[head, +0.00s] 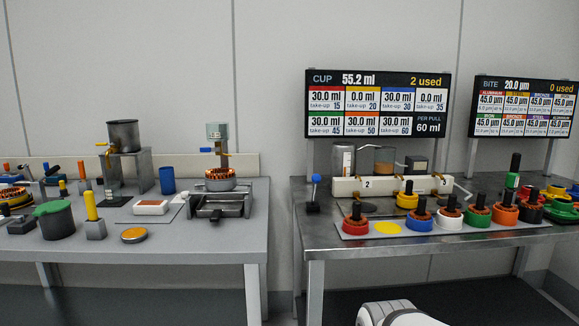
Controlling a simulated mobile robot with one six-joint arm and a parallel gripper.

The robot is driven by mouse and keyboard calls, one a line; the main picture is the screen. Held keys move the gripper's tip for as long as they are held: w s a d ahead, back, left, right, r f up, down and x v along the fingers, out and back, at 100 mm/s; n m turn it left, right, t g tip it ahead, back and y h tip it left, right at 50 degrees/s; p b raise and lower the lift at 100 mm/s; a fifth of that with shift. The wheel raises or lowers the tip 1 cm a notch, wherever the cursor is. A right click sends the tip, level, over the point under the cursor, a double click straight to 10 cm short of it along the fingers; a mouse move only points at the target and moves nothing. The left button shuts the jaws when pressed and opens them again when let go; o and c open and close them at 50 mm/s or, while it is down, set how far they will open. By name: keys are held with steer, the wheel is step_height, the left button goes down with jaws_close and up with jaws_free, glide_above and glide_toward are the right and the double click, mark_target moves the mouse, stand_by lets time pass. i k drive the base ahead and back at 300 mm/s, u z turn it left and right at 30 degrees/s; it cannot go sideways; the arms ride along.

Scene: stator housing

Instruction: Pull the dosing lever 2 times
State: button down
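A lever with a blue ball knob (315,178) stands upright on a dark base at the left end of the right bench. The cup board (378,103) above reads 55.2 ml, 2 used, and 60 ml per pull. A white rounded part of my own arm shows at the bottom edge, in front of the right bench. My gripper is not in view.
Several coloured round pieces with dark posts stand on a tray (350,236) along the right bench's front. A second board (524,107) hangs at right. The left bench (200,262) holds a hopper (123,133) and a copper-wound stator (220,179). A gap separates the benches.

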mark_target(316, 179)
steer(key=i, duration=0.95)
